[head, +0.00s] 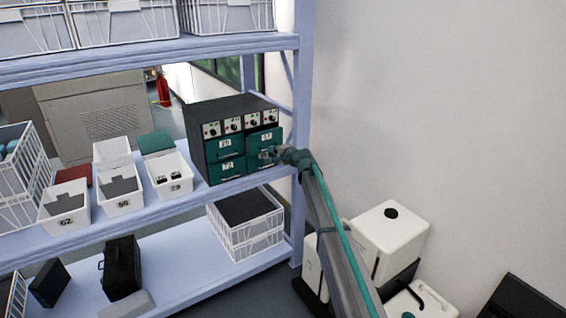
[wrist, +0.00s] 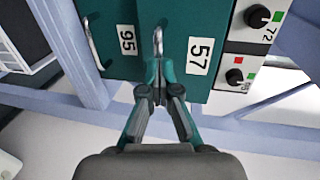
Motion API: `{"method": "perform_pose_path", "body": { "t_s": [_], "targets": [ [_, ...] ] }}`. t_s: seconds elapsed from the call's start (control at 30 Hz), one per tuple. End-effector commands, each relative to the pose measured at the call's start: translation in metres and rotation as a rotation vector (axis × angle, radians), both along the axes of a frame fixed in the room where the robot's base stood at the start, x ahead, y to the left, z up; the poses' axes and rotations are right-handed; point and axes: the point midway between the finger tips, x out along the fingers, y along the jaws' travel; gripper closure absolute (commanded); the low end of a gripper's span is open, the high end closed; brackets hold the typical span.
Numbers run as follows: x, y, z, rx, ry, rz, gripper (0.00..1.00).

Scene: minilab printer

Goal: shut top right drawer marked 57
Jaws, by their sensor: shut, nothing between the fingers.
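The drawer marked 57 (head: 264,138) is the teal top right drawer of a dark cabinet (head: 232,108) on the middle shelf. Its front looks slightly forward of the cabinet face; the exact gap cannot be told. In the wrist view, which is turned sideways, the drawer 57 front (wrist: 212,25) shows its white label and a metal handle (wrist: 158,40). My gripper (head: 270,154) is shut and empty, in front of the right-hand drawers. In the wrist view its fingertips (wrist: 155,64) are close to the handle of 57; whether they touch cannot be told.
Drawer 95 (wrist: 112,60) lies just below drawer 57, with its own handle. Knobs line the cabinet top. A shelf post (head: 302,110) and wall stand right of the cabinet. White bins (head: 170,178) sit left of it. White containers (head: 385,240) stand on the floor.

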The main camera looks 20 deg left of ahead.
Motion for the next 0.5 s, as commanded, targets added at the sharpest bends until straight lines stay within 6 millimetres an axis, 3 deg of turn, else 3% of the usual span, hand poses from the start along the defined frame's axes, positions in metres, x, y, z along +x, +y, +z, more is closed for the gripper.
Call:
{"method": "perform_pose_path", "body": {
  "t_s": [0.03, 0.2, 0.5],
  "targets": [
    [0.009, 0.012, -0.002, 0.000, 0.000, 0.002, 1.00],
    [0.021, 0.030, -0.001, -0.001, -0.001, 0.000, 1.00],
    [0.025, 0.038, 0.001, 0.001, 0.000, -0.001, 1.00]
  ]
}}
